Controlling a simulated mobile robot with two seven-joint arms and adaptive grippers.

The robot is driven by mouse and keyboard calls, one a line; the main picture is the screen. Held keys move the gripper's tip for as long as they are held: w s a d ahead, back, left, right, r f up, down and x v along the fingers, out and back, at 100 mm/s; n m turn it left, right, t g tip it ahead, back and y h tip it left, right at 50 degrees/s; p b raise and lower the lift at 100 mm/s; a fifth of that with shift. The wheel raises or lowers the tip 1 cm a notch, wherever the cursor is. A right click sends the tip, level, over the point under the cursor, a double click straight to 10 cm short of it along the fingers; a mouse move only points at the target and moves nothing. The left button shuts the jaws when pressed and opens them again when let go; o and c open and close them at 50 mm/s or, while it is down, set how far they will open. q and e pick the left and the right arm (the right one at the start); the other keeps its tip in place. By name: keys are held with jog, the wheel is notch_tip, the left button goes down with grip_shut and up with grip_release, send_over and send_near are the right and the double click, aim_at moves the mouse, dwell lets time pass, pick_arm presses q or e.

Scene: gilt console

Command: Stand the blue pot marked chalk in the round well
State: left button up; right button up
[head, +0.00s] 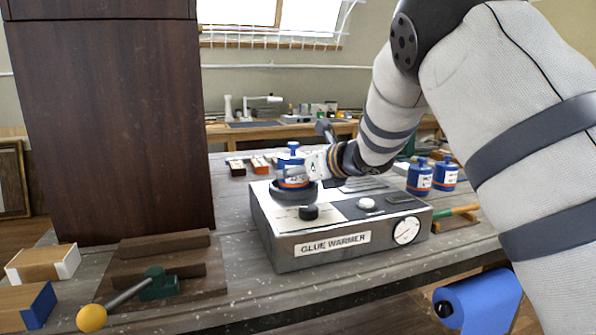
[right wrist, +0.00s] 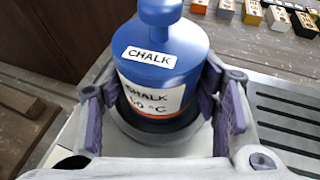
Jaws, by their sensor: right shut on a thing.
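The blue pot marked chalk (right wrist: 165,50) stands upright between the purple pads of my right gripper (right wrist: 160,112), which is shut on it. In the head view the pot (head: 291,161) is over the dark round well (head: 283,195) on top of the glue warmer (head: 330,240). The dark ring of the well shows around the pot's foot in the right wrist view (right wrist: 158,136). I cannot tell whether its base rests on the bottom. My right gripper (head: 303,172) comes in from the right in the head view. My left gripper is not in view.
Two more blue pots (head: 419,178) stand right of the warmer, near a green-handled tool (head: 455,216). A dark cabinet (head: 110,120) rises at left. A clamp with a yellow knob (head: 92,318) and wooden blocks (head: 42,262) lie front left. Small blocks (head: 259,163) stand behind.

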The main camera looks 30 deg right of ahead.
jog(key=o, duration=1.6)
jog(key=shift+r, duration=0.15)
jog(key=v, duration=1.2)
